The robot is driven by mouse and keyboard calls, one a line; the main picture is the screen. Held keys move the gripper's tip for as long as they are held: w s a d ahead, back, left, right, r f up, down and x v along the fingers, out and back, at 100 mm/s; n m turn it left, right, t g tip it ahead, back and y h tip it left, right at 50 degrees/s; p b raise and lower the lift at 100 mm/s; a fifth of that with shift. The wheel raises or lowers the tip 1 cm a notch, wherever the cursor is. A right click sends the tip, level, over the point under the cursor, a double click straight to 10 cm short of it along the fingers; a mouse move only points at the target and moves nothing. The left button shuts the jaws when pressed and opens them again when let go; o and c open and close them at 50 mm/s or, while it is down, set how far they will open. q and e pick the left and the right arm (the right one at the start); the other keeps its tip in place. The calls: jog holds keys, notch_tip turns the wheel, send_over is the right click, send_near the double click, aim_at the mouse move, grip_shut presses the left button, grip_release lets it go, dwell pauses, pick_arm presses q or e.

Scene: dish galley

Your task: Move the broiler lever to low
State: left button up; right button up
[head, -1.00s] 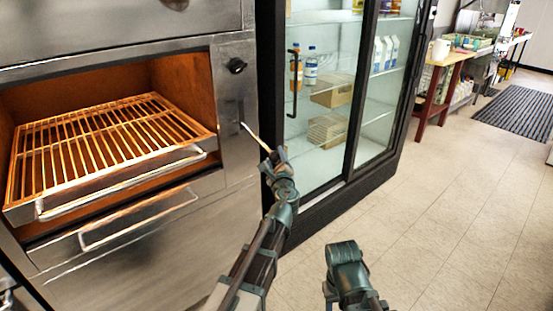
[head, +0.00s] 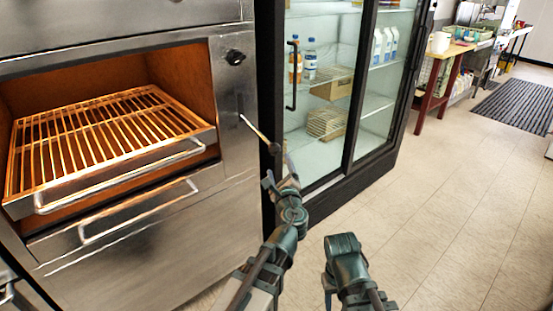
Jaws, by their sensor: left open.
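The broiler lever (head: 259,133) is a thin, pale rod with a dark knob at its end. It sticks out of a slot in the steel front panel, right of the broiler opening, and slants down to the right in the picture. My left gripper (head: 279,168) is open, just below and right of the lever's knob. The knob lies close to its fingertips; I cannot tell whether they touch. My right arm shows at the bottom centre, away from the broiler; its fingers cannot be made out.
The broiler rack (head: 100,140) slopes out of the glowing opening, with a drawer handle (head: 140,212) below. A black dial (head: 235,57) sits above the lever. A glass-door fridge (head: 345,100) stands close on the right. The tiled floor (head: 450,200) is open farther right.

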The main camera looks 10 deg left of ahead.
pick_arm(q)
jog(key=v, duration=0.3)
jog(key=shift+s+d, duration=0.1)
jog(key=shift+s, duration=0.15)
